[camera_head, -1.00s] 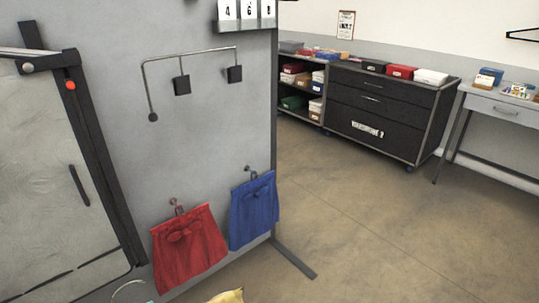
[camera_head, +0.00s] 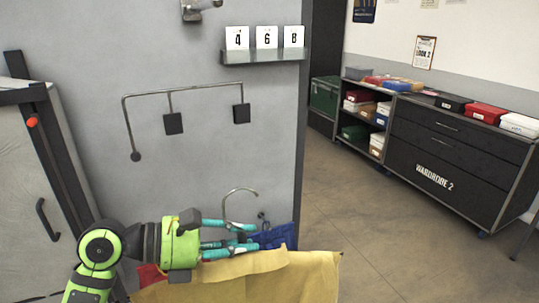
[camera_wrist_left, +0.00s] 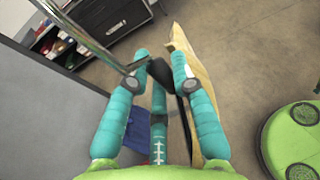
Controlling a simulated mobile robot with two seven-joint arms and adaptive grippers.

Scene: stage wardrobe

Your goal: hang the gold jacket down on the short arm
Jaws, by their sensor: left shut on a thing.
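The gold jacket (camera_head: 300,278) hangs from a hanger at the bottom of the head view; its lower part is cut off. My left gripper (camera_head: 257,237) is shut on the hanger, with the hanger's metal hook (camera_head: 239,194) standing up above the fingers. The left wrist view also shows the gripper (camera_wrist_left: 160,62), a dark piece between its fingertips and the jacket's edge (camera_wrist_left: 190,55). A bent metal rail (camera_head: 200,89) with two black square plates and a ball at its lowered left end is on the grey panel, above and apart from the hook. Which part is the short arm is unclear. My right gripper is not in view.
A blue skirt (camera_head: 285,237) and a red skirt (camera_head: 150,275) hang low on the panel, partly hidden by my arm and the jacket. A number-card ledge (camera_head: 262,57) is at upper right. A black drawer unit (camera_head: 445,150) stands behind open floor (camera_head: 380,235).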

